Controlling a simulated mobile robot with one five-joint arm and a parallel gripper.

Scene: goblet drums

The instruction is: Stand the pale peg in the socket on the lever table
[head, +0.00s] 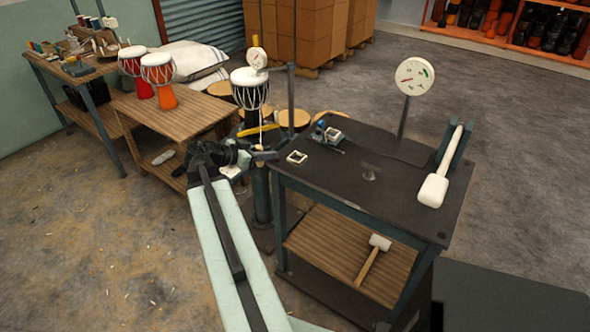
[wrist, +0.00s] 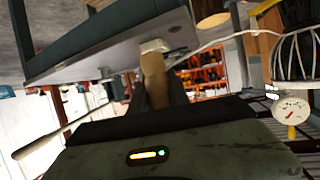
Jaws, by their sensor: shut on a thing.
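My gripper (head: 259,157) is just off the left edge of the dark lever table (head: 345,195). It is shut on a pale tan peg (wrist: 153,78), seen between the fingers in the wrist view. A whitish block shows at the peg's far end; I cannot tell whether it belongs to the peg. In the head view the peg is small and partly hidden by my gripper. A small white square frame with a dark middle (head: 297,157), which looks like the socket, lies near the table's left corner, to the right of my gripper.
A drum (head: 250,88) stands behind my gripper. Wooden benches stand left.

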